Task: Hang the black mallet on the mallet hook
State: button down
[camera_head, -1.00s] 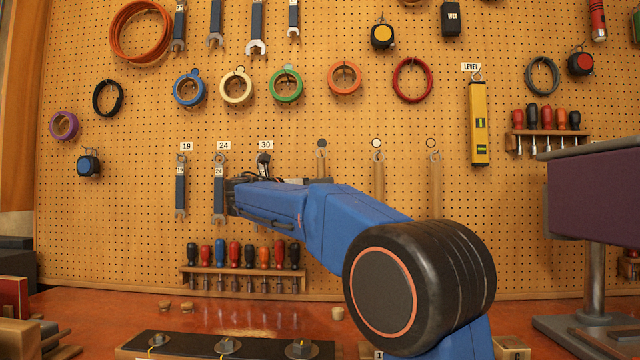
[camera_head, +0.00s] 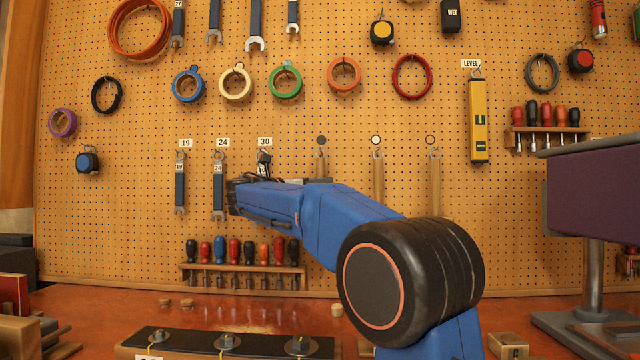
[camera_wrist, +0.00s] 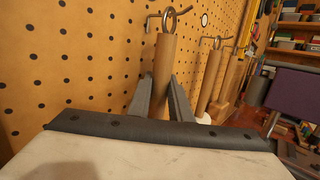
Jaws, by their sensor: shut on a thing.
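My gripper (camera_wrist: 160,88) is shut on the wooden handle of a mallet (camera_wrist: 165,56), which stands upright close to the pegboard. A metal ring tops the handle. A metal hook (camera_wrist: 150,20) is at this ring, but I cannot tell for sure whether it passes through it. The mallet's head is hidden behind my gripper. In the head view, the upper handle (camera_head: 320,164) shows above my blue arm, under a black dot label (camera_head: 321,140). My gripper's jaws are hidden there.
Two more mallets hang to the right, their handles (camera_head: 378,172) (camera_head: 434,180) close by. Wrenches (camera_head: 219,186) hang on the left. A screwdriver rack (camera_head: 243,270) is below my arm. A yellow level (camera_head: 479,122) and a purple-sided object (camera_head: 594,190) are further right.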

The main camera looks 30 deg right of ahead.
jog(key=c, duration=1.5)
grip_release()
jog(key=shift+c, duration=0.2)
jog(key=shift+a, duration=0.1)
jog(key=v, duration=1.7)
jog(key=shift+a, duration=0.15)
jog(key=shift+s, duration=0.15)
